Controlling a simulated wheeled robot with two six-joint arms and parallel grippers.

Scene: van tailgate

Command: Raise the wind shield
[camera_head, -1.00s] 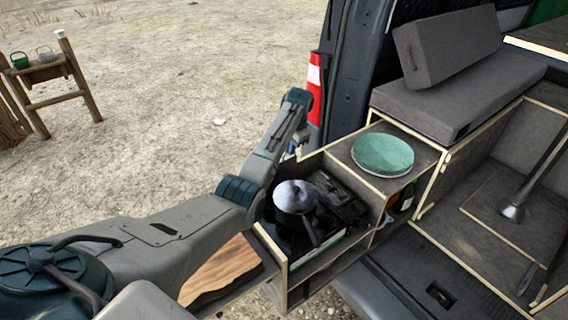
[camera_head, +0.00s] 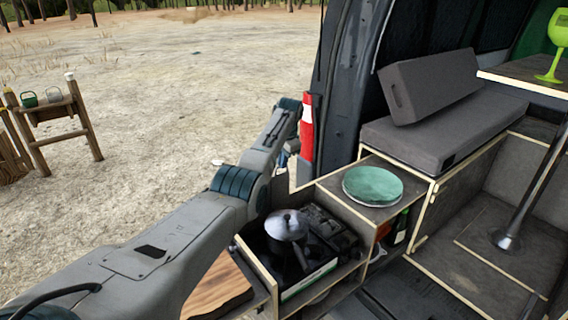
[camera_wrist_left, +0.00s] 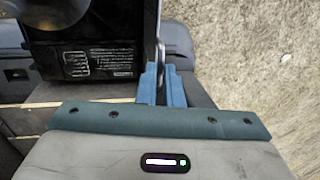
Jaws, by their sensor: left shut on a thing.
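A black camp stove (camera_head: 322,228) sits in the open pull-out kitchen box, with a silver lidded pot (camera_head: 287,224) at its left part. In the left wrist view, the stove's black side with a white label (camera_wrist_left: 98,64) is at upper left. A thin upright metal panel, seen edge-on, looks like the wind shield (camera_wrist_left: 160,22). My left gripper (camera_wrist_left: 161,76) has its blue fingers closed on this panel's edge, beside the stove. In the head view, my left arm hides most of the gripper and the panel. My right gripper is not in view.
A green plate stack (camera_head: 372,185) stands on the box top to the right. A wooden board (camera_head: 218,288) lies at the front left. Grey cushions (camera_head: 445,125) and a table post (camera_head: 508,238) are inside the van. Open ground lies to the left.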

